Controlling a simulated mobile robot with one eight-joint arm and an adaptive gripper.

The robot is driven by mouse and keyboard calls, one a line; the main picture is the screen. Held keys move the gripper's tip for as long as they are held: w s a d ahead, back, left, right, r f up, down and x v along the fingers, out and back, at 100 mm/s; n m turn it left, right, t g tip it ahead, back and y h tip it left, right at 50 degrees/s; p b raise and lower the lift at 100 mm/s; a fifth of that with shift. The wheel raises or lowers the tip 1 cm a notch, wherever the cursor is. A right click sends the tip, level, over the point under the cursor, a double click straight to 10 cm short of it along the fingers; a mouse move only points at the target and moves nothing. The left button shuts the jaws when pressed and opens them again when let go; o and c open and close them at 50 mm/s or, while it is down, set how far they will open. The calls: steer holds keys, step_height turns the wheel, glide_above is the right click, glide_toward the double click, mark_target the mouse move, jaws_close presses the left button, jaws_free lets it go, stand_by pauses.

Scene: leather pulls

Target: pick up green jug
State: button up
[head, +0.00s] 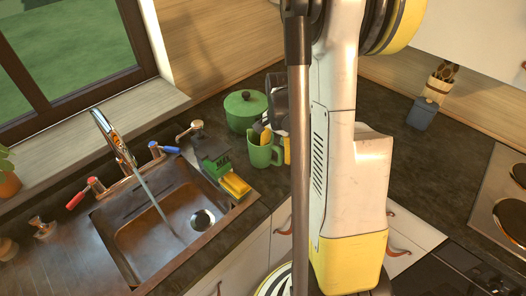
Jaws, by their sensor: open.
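The green jug (263,152) stands upright on the dark countertop to the right of the sink, in the middle of the head view. Its handle shows on the right side. Yellow and dark items stick out of its top or stand right behind it; I cannot tell which. I cannot make out my gripper in this view. My white and yellow arm and a dark pole stand just right of the jug and cover the counter there.
A green lidded pot (245,110) stands behind the jug. A dark grey object (277,98), partly hidden, is close behind it. Green and yellow sponges (227,178) lie left of it by the sink (165,232). A blue-grey container (422,113) stands at right.

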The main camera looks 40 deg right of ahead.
steer(key=c, duration=1.3)
steer(key=shift+r, duration=0.45)
steer(key=r+p, duration=0.1)
steer(key=r, duration=0.1)
steer(key=s+r, duration=0.1)
steer(key=r, duration=0.1)
steer(key=shift+d+p, duration=0.2)
steer(key=shift+p, duration=0.15)
steer(key=s+d+r, duration=0.1)
steer(key=s+r, duration=0.1)
steer(key=s, duration=0.1)
steer(key=s+d+r+p, duration=0.1)
steer(key=s+r, duration=0.1)
steer(key=s, duration=0.1)
steer(key=s+d+r+p, duration=0.1)
steer(key=s+r, duration=0.1)
steer(key=s, duration=0.2)
steer(key=shift+d, duration=0.15)
